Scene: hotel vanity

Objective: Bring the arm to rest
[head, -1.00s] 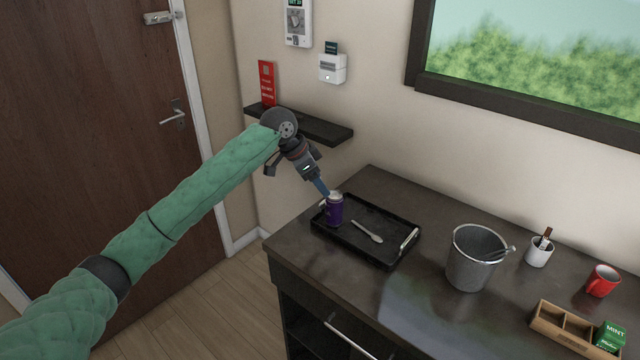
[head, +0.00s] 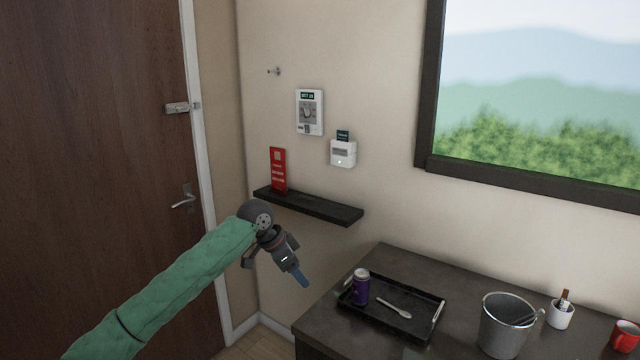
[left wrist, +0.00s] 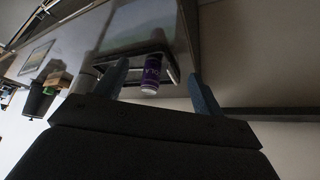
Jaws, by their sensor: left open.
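My left arm comes in from the left in a green padded sleeve. My left gripper (head: 302,279) is open and empty, in the air left of the tray and below the wall shelf. In the left wrist view its two blue fingers stand wide apart (left wrist: 158,88). The purple can (head: 361,288) stands upright on the left end of the black tray (head: 418,335), apart from the gripper. The can (left wrist: 152,74) also shows between the fingers in the left wrist view, farther off. My right gripper is not in view.
A spoon (head: 393,309) lies on the tray. A metal bucket (head: 503,328), a white cup (head: 561,315) and a red mug (head: 626,337) stand on the dark counter (head: 392,256). The black shelf (head: 308,206) holds a red card (head: 278,170). A brown door (head: 90,150) is at left.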

